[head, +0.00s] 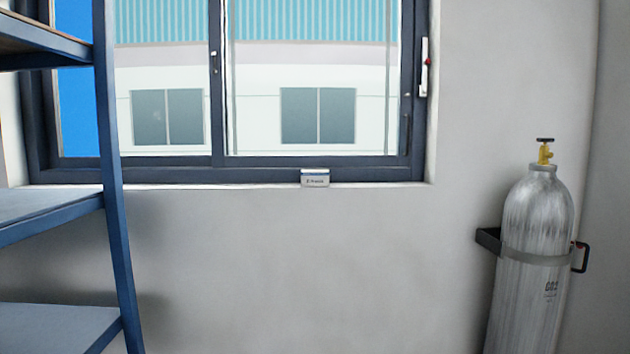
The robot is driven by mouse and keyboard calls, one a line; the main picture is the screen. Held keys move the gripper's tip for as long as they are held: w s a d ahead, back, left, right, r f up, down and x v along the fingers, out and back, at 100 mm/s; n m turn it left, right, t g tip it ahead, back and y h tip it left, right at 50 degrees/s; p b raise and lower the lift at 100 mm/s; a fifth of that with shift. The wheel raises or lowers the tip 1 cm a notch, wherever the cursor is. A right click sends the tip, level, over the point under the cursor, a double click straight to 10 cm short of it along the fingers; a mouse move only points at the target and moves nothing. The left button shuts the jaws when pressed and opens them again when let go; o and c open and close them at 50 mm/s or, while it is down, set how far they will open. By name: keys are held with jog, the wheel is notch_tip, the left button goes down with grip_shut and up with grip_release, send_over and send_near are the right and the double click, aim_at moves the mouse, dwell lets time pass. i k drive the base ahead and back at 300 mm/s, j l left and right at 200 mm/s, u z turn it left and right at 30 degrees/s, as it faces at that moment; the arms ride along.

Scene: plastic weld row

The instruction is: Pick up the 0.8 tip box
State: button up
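A small pale box (315,179) with a darker top edge stands on the window sill, right of the sill's middle. It has dark print on its front that is too small to read, so I cannot tell whether it is the 0.8 tip box. No other small box shows in the head view. My gripper is not in view.
A blue-framed shelf rack (117,190) stands at the left; the parts of its shelves in view look empty. A grey gas cylinder (530,275) with a yellow valve is strapped at the right. The wall (300,270) below the window (218,90) is bare.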

aim_at(310, 178)
jog(key=i+j, duration=0.95)
